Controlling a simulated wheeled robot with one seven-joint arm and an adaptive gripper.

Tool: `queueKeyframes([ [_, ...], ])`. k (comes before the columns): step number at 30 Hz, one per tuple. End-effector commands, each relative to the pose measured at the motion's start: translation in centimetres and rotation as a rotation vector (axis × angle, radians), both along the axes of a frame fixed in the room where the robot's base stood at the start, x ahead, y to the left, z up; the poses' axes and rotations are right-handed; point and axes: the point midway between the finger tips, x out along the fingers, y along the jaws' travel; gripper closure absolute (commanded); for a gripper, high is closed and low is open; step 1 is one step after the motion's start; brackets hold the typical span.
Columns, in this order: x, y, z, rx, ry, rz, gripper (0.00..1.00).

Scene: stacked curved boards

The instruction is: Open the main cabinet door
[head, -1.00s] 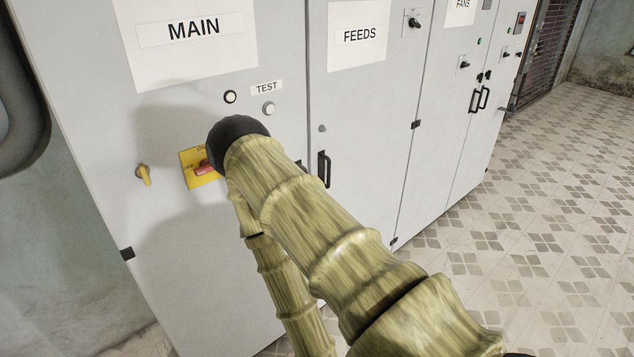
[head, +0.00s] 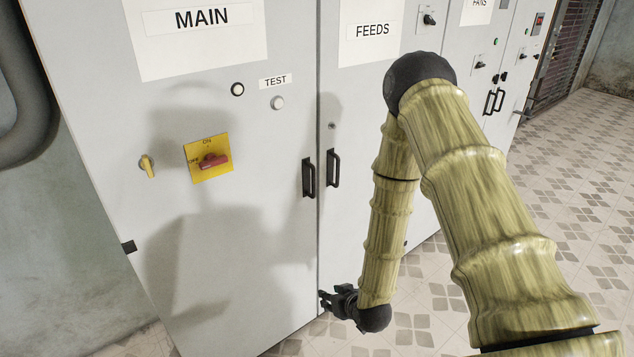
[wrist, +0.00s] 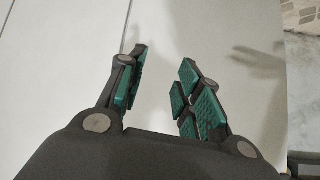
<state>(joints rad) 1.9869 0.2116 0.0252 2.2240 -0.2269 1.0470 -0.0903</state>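The main cabinet door (head: 110,85) is a grey panel labelled MAIN at the left in the head view, and it looks closed. Its black vertical handle (head: 309,178) is at its right edge, beside the seam. A red rotary switch (head: 214,161) on a yellow plate and a small yellow key-like knob (head: 147,166) sit on the door. My gripper (head: 326,299) is low in front of the cabinets, well below the handle, near the seam. In the wrist view my gripper (wrist: 160,82) has its green-padded fingers apart with nothing between them, facing grey panels and a seam.
The FEEDS cabinet (head: 352,100) adjoins on the right, with its own black handle (head: 333,168) close to the main door's handle. More cabinets stand further right. The tiled floor (head: 560,200) is clear on the right. A dark pipe (head: 20,90) runs at the left.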

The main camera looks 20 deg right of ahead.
Motion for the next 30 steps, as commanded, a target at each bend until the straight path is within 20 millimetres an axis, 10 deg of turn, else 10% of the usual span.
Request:
queueKeyframes([
  [6, 13.6, -2.9, 12.2, 0.01, -0.453, 0.012, 0.66],
  [12, 18.3, -4.9, 20.1, 0.005, -0.685, 0.015, 0.66],
  [30, 25.6, -4.3, 22.2, 0.003, -0.738, 0.016, 0.66],
])
